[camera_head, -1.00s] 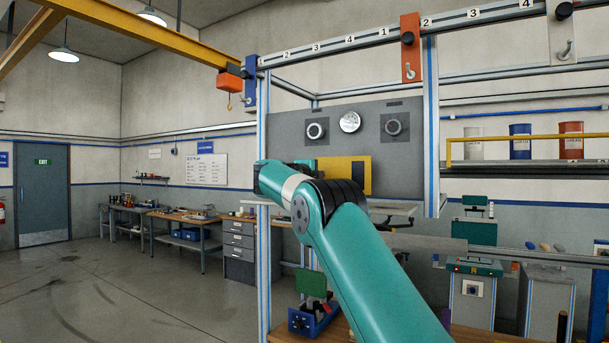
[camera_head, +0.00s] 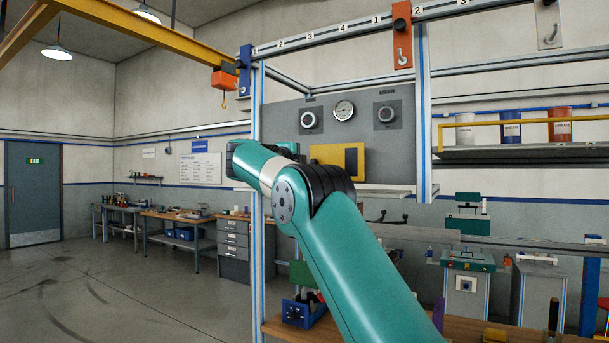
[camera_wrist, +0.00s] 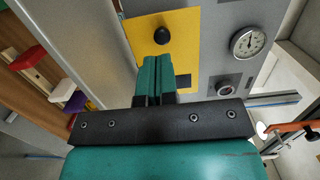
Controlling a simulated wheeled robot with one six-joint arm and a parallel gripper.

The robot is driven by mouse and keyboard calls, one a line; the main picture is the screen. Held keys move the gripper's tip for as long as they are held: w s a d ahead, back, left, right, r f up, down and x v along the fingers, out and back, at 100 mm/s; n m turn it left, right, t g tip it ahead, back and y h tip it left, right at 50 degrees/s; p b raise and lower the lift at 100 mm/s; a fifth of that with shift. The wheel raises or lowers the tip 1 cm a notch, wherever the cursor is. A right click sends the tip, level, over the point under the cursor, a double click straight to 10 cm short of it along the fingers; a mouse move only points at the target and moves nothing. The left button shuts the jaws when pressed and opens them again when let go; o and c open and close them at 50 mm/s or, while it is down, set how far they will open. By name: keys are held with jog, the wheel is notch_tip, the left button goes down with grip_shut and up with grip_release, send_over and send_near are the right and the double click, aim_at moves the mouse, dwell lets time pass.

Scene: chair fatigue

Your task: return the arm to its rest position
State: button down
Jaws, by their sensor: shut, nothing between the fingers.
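My arm shows in the head view as a teal limb rising from the lower right and bending left in front of the grey control panel (camera_head: 285,120). The fingers are not visible in the head view. In the wrist view my gripper (camera_wrist: 157,75) is shut, its two teal fingers side by side with nothing between them. The fingertips point toward the yellow plate (camera_wrist: 178,55) with a black knob (camera_wrist: 161,36). A gap or contact there cannot be judged. The yellow plate also shows in the head view (camera_head: 330,153).
A dial gauge (camera_head: 344,110) and two knobs sit on the panel. The test frame's upright post (camera_head: 423,120) stands right of the arm. A shelf with drums (camera_head: 510,127) is at the right. Workbenches (camera_head: 170,220) stand at the back left. The floor at left is clear.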

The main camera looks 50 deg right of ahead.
jog(key=w+b+v, duration=0.1)
jog(key=b+v, duration=0.1)
jog(key=v, duration=0.5)
jog(key=shift+s+a+b, duration=0.2)
jog(key=shift+a+b, duration=0.1)
jog(key=shift+a, duration=0.2)
